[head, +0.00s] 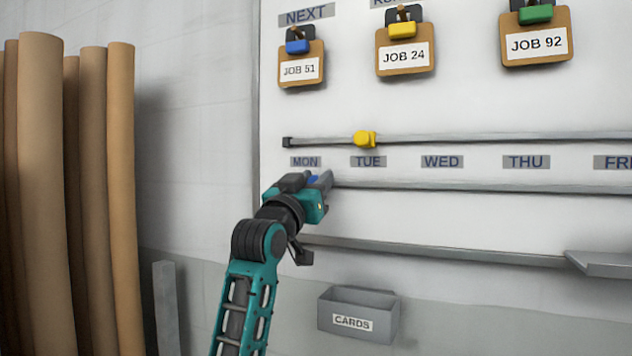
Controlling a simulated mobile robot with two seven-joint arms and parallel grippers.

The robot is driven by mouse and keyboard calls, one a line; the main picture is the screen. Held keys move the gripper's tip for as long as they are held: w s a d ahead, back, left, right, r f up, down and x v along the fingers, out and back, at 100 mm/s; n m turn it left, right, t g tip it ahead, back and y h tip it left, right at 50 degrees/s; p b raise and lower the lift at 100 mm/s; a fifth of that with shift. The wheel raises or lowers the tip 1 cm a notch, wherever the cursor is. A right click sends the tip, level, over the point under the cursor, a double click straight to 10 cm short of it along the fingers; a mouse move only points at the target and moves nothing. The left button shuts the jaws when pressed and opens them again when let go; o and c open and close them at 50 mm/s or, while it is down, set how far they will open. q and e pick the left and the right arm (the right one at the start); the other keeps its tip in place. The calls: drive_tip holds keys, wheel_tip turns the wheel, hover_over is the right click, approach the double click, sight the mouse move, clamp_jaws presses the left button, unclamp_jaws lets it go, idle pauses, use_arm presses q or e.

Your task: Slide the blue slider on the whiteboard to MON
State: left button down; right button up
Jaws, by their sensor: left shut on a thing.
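The whiteboard (480,95) carries a row of day labels. The MON label (306,161) is at the left end of the row. The blue slider (313,179) is on the lower rail (470,187), mostly hidden by my left gripper (318,182). My left gripper is shut on the blue slider, just below the MON label and slightly to its right. A yellow slider (365,139) sits on the upper rail (480,143), above the TUE label (368,161). My right gripper is not in view.
Job cards (301,70) hang from clips above the rails. A grey ledge (440,251) runs below, with a shelf (600,263) at right. A grey CARDS box (385,320) is low on the wall. Tall brown rolls (90,180) stand at left.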

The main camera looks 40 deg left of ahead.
use_arm(q)
drive_tip(key=c, duration=1)
unclamp_jaws()
drive_tip(key=v, duration=1.3)
